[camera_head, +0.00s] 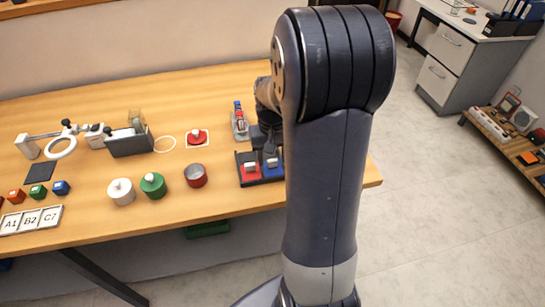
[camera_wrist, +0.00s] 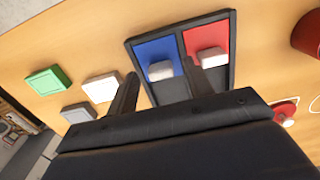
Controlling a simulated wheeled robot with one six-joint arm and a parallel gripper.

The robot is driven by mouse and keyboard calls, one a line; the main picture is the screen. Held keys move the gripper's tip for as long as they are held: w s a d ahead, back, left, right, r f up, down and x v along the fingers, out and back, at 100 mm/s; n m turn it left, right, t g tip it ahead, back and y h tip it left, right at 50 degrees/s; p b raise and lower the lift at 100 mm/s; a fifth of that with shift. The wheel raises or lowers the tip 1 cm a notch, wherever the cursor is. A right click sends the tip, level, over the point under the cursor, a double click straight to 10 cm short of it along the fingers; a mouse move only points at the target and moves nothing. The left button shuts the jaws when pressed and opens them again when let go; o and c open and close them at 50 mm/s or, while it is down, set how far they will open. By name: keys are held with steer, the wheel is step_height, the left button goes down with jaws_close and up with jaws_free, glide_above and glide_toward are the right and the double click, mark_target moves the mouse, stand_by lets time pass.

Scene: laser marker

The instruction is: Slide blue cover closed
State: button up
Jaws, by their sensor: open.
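The blue cover (camera_wrist: 157,47) is a flat panel with a white knob (camera_wrist: 160,71), in one slot of a dark two-slot tray (camera_wrist: 182,30). The blue cover also shows in the head view (camera_head: 273,172), right of the red cover (camera_head: 249,169), partly hidden by my arm. My gripper (camera_wrist: 160,67) is open, its two fingers on either side of the blue cover's knob in the wrist view. I cannot tell whether they touch it.
A red cup (camera_head: 195,176), a green round lid (camera_head: 153,185) and a white one (camera_head: 121,191) stand left of the tray. A red base (camera_head: 197,137) lies behind. Green (camera_wrist: 48,80), white (camera_wrist: 101,87) and grey (camera_wrist: 79,112) tiles lie beyond the blue side.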

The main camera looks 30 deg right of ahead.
mark_target(272, 161)
step_height(272, 161, up, 10)
stand_by(0.4)
step_height(272, 161, down, 11)
steer(key=shift+r, duration=0.1)
steer(key=shift+w+d, duration=0.3)
steer(key=shift+w, duration=0.65)
steer(key=shift+w+d, duration=0.15)
steer(key=shift+w, duration=0.45)
